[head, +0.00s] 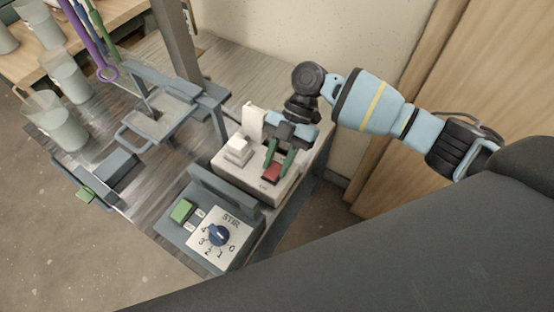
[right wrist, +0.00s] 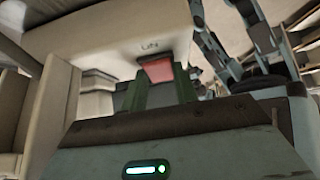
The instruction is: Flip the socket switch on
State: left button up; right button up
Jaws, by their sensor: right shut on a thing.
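The socket box (head: 253,181) is a cream block on the bench with a white plug (head: 237,149) on its top at the left. Its red switch (head: 271,173) sits on the right part of the top. My right gripper (head: 277,162) reaches down from above with its green fingers at the switch, shut. In the right wrist view the red switch (right wrist: 158,71) shows just beyond the green fingertips (right wrist: 164,92), below small dark lettering. Its exact tilt is hard to tell. My left gripper is not in view.
A stirrer control box with a blue dial (head: 218,235) and a green button (head: 182,210) stands in front of the socket. A grey metal stand (head: 160,112) is to the left. Translucent buckets (head: 56,122) stand at the far left. A wooden panel (head: 395,125) rises at the right.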

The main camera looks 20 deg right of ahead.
jog(key=o, duration=0.7)
jog(key=shift+o, duration=1.2)
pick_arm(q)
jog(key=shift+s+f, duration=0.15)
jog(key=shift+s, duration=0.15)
pick_arm(e)
jog(key=shift+o, duration=0.2)
jog(key=shift+r, duration=0.1)
pick_arm(q)
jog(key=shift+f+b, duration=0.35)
jog(key=shift+b, duration=0.1)
pick_arm(e)
jog(key=v, duration=0.7)
jog(key=shift+w+d+r, duration=0.2)
jog(key=shift+r, duration=0.05)
